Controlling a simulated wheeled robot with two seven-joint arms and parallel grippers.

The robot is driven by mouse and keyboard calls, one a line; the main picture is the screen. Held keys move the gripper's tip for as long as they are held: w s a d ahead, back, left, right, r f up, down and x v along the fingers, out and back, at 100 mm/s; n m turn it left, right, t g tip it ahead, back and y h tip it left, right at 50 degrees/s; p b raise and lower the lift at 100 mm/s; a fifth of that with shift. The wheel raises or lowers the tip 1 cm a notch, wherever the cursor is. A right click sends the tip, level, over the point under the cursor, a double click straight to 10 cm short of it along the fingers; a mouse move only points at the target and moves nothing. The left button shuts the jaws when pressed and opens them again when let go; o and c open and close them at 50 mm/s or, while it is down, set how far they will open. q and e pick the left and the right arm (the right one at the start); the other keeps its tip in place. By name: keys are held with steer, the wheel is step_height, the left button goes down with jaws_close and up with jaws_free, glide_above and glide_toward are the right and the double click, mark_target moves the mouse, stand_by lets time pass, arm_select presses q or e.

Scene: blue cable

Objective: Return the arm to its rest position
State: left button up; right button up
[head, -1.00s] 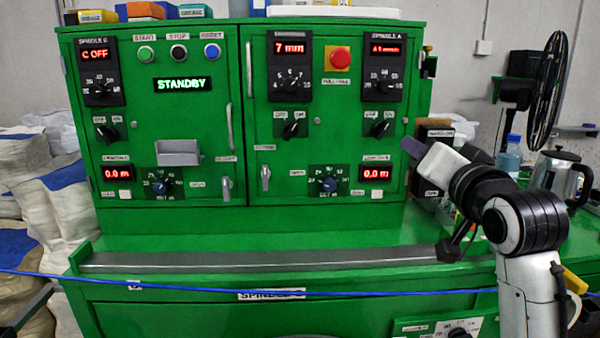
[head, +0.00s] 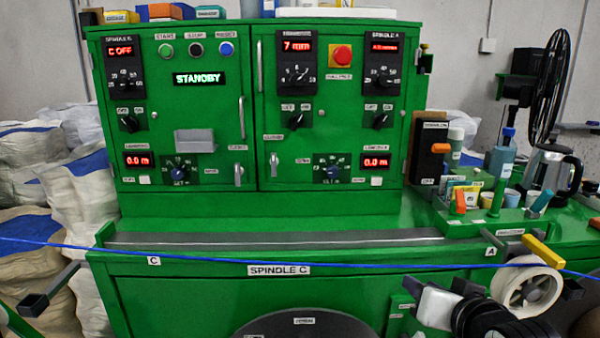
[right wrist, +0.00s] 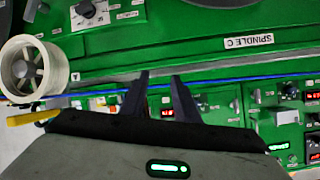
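My right gripper (head: 412,287) is at the lower right of the head view, low in front of the green machine's lower panel. In the right wrist view its two dark fingers (right wrist: 159,76) stand apart with nothing between them. The blue cable (head: 200,251) runs across the machine's front in the head view, and it also shows in the right wrist view (right wrist: 230,79) beyond the fingers. I cannot tell how far the fingers are from the cable. My left gripper is not in view.
The green machine (head: 230,212) fills the middle. A white spool (head: 527,288) sits close to my right arm, with a yellow bar (head: 542,251) above it. A side shelf holds bottles, a kettle (head: 553,172) and small items. Sacks (head: 85,190) stand at left.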

steer(key=s+f+n+g, duration=0.3)
steer(key=s+f+g, duration=0.2)
steer(key=s+f, duration=0.9)
steer(key=s+f+n+g, duration=0.2)
steer(key=s+f+g, duration=0.2)
steer(key=s+f, duration=1)
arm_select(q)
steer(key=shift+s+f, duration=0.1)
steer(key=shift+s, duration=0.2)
arm_select(e)
steer(key=w+a+f+t+y, duration=0.1)
steer(key=a+f+t+y, duration=0.1)
steer(key=a+f+t, duration=0.2)
step_height(320, 180, down, 4)
steer(key=shift+a+r+t, duration=0.15)
steer(key=shift+a+t, duration=0.25)
steer(key=shift+a, duration=0.2)
